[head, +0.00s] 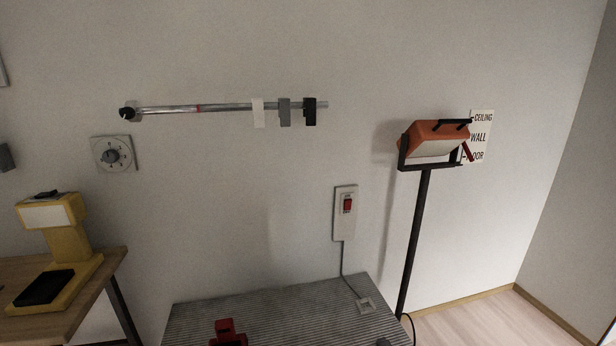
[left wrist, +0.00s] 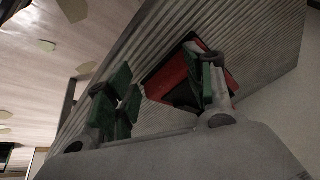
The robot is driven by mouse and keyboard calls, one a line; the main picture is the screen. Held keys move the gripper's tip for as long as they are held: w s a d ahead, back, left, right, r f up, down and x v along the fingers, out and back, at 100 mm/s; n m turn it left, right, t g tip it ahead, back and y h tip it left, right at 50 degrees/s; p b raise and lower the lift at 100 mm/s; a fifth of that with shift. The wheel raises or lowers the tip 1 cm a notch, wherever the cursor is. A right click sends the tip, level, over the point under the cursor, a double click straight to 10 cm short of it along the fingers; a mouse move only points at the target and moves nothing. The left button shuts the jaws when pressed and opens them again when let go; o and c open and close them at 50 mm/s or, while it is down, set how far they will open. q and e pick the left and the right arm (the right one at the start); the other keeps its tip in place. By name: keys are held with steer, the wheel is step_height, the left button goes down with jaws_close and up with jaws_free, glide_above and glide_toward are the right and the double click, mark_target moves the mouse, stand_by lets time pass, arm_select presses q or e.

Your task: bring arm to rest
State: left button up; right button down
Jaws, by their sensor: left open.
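My left gripper (left wrist: 162,92) shows in the left wrist view with its two green-padded fingers spread apart and nothing visible held between them. A red and black object (left wrist: 172,80) lies beyond the fingers, partly hidden by the right-hand finger. Behind it is a grey ridged surface (left wrist: 250,35). I cannot tell the exact distance from the fingers to the red object. Neither gripper shows in the head view, and my right gripper shows in no view.
The grey ridged bench top (head: 285,315) carries a red object (head: 228,333) at its front. A work lamp (head: 435,140) on a pole stands at right. A yellow device (head: 62,240) sits on a wooden table (head: 108,270) at left.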

arm_select(q)
steer(key=s+d+f+g, duration=0.1)
steer(key=s+f, duration=0.1)
steer(key=s, duration=0.3)
steer(key=s+d+f+g+h, duration=0.1)
steer(key=s+d+f, duration=0.1)
steer(key=s, duration=0.3)
steer(key=s+d+f+n, duration=0.1)
steer(key=s+d+f, duration=0.1)
steer(key=s+f, duration=0.2)
steer(key=shift+s+d+f+g+p, duration=0.25)
steer(key=shift+s+g+p, duration=0.15)
steer(key=shift+p, duration=0.05)
steer(key=shift+f, duration=0.1)
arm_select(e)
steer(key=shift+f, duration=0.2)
